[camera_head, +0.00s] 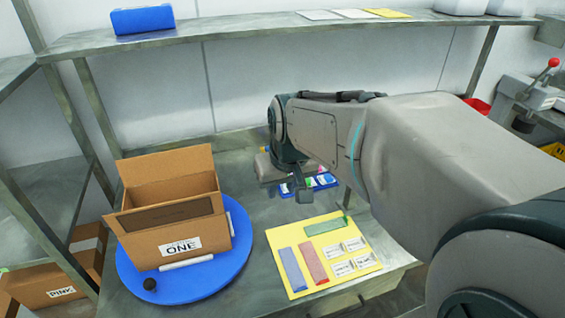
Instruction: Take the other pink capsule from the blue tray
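The blue tray (331,183) is on the bench at the back centre, largely hidden behind my arm's wrist and gripper. Small green, white and bluish pieces show in its visible part. I cannot make out a pink capsule there; the pieces are too small and partly covered. My gripper (294,191) points down at the tray's left front side in this view. Its height over the tray, and whether its fingers are apart or hold something, cannot be told.
An open cardboard box marked ONE (165,247) stands on a blue round turntable (239,262) at left. A yellow board (296,262) with coloured strips and white labels lies front centre. A box marked PINK (40,288) is low at left. A shelf (240,30) spans above.

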